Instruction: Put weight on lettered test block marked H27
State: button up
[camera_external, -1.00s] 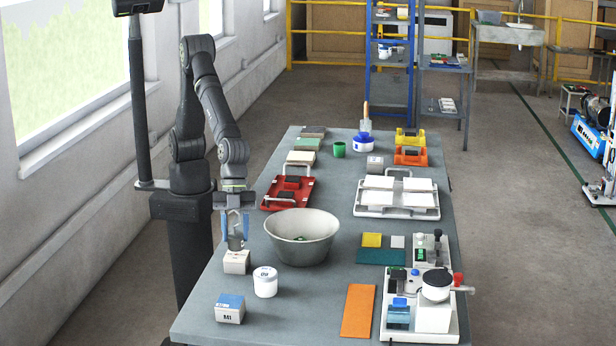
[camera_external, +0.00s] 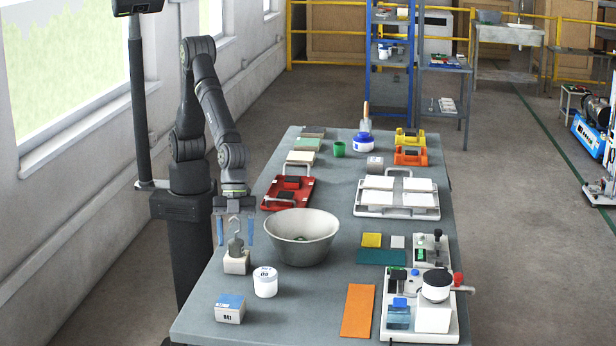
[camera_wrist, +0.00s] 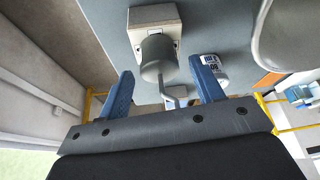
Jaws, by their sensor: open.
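A grey weight with a hook (camera_external: 236,246) stands upright on a small pale block (camera_external: 236,266) at the table's left edge. In the wrist view the weight (camera_wrist: 157,54) rests on the block's face (camera_wrist: 153,14). Any marking on this block cannot be read now. My gripper (camera_external: 235,238) is open, with its blue fingers apart on either side of the weight's hook. The wrist view shows the open fingers (camera_wrist: 161,72) clear of the weight, with the hook between them.
A large grey bowl (camera_external: 302,228) stands close to the right of my gripper. A white lettered jar (camera_external: 265,283) and a blue-topped box (camera_external: 230,309) stand nearer the front. An orange strip (camera_external: 358,311) lies farther right, with bare table between.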

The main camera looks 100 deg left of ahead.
jog(key=v, duration=1.1)
jog(key=shift+r, duration=0.4)
jog(key=shift+s+a, duration=0.1)
jog(key=x, duration=1.2)
jog(key=shift+a, duration=0.15)
jog(key=shift+r, duration=1.55)
jog(key=shift+f, duration=0.15)
